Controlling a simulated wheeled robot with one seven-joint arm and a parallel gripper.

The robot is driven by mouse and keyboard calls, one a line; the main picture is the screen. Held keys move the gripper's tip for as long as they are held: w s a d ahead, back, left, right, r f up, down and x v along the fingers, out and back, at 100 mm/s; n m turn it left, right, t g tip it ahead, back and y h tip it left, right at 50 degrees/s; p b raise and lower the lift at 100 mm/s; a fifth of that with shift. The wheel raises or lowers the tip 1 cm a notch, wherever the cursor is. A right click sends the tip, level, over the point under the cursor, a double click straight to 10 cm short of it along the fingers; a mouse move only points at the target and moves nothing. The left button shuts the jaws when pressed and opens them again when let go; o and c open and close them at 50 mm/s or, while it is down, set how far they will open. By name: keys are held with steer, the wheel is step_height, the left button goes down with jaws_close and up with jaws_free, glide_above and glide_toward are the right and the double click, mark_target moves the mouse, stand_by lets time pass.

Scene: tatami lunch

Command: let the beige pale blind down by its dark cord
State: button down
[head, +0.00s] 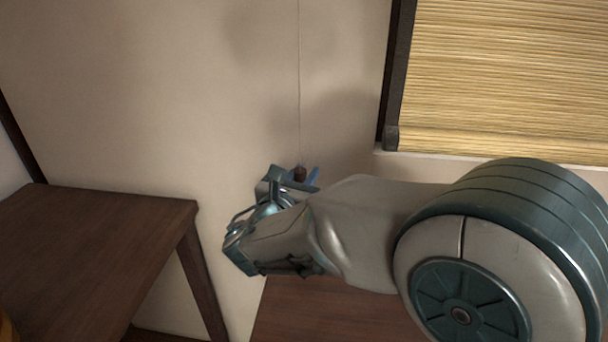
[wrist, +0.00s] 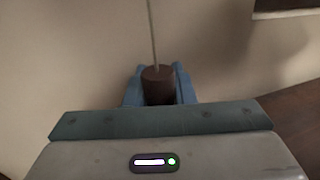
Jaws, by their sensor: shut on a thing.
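The beige blind (head: 505,75) hangs over the window at the upper right of the head view, its lower edge close to the sill. Its dark cord (head: 299,80) runs straight down the wall left of the window and also shows in the wrist view (wrist: 152,35). A dark brown pull (wrist: 158,84) is at the cord's lower end; it also shows in the head view (head: 300,173). My gripper (head: 300,178) is shut on this pull, with blue fingers on both sides of it in the wrist view (wrist: 160,90). The pull's lower part is hidden.
A dark wooden table (head: 80,250) stands at the left. A brown wooden surface (head: 325,318) lies below my arm. The dark window frame (head: 395,75) and pale sill (head: 480,163) are to the right of the cord. The wall around the cord is bare.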

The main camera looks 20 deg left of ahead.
steer(key=shift+f, duration=0.4)
steer(key=c, duration=1.2)
jaws_free()
steer(key=shift+r, duration=0.1)
steer(key=shift+s, duration=0.1)
steer(key=shift+s, duration=0.25)
steer(key=s+p, duration=0.1)
steer(key=s, duration=1.2)
steer(key=shift+s+a+p, duration=0.15)
steer(key=shift+a+p, duration=0.05)
steer(key=shift+p, duration=0.1)
steer(key=shift+d, duration=0.1)
